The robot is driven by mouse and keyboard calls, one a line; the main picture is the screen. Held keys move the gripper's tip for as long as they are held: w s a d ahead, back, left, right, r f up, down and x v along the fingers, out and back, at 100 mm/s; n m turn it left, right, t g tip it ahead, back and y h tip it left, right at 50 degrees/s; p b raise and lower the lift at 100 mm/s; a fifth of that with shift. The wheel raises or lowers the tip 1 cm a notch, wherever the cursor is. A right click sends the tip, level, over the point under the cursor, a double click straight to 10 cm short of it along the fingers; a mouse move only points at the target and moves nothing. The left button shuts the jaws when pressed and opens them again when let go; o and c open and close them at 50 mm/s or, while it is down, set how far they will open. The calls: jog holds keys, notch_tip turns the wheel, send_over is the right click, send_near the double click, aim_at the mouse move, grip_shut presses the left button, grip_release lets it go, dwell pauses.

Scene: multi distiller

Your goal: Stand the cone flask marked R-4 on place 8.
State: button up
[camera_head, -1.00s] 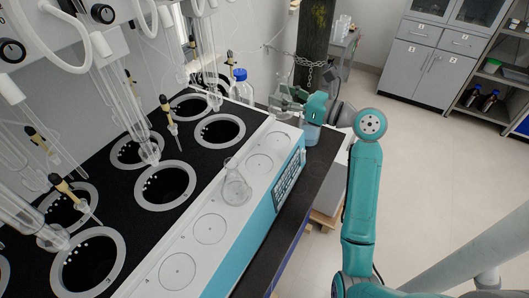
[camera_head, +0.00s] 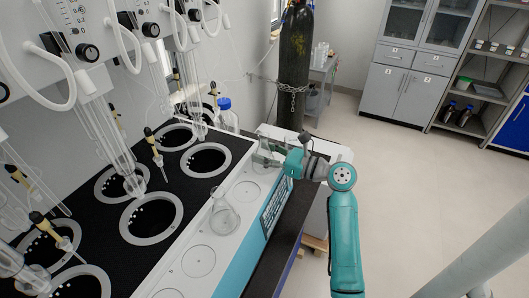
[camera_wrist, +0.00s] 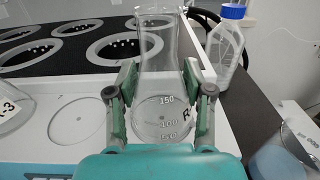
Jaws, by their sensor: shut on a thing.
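My gripper (camera_head: 270,156) is shut on a clear cone flask (camera_wrist: 160,75) at the far end of the white ledge (camera_wrist: 55,145). In the wrist view the flask is upright between the two fingers, with volume marks and a label of which only "R" is readable. Its base is low between the fingers; I cannot tell whether it touches the ledge. The place under it is hidden, and I cannot read its number. An empty ring-marked place (camera_wrist: 77,120) lies just left of it, also seen in the head view (camera_head: 246,192).
Another cone flask (camera_head: 224,215), its label ending in "-3", stands on the ledge nearer me. A blue-capped bottle (camera_wrist: 226,45) stands behind to the right. A vessel with blue contents (camera_wrist: 275,160) is at lower right. Heating wells (camera_head: 152,218) and glassware fill the left.

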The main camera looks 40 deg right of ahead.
jog(key=shift+f, duration=0.1)
jog(key=o, duration=1.3)
jog(key=shift+r, duration=0.2)
jog(key=v, duration=1.2)
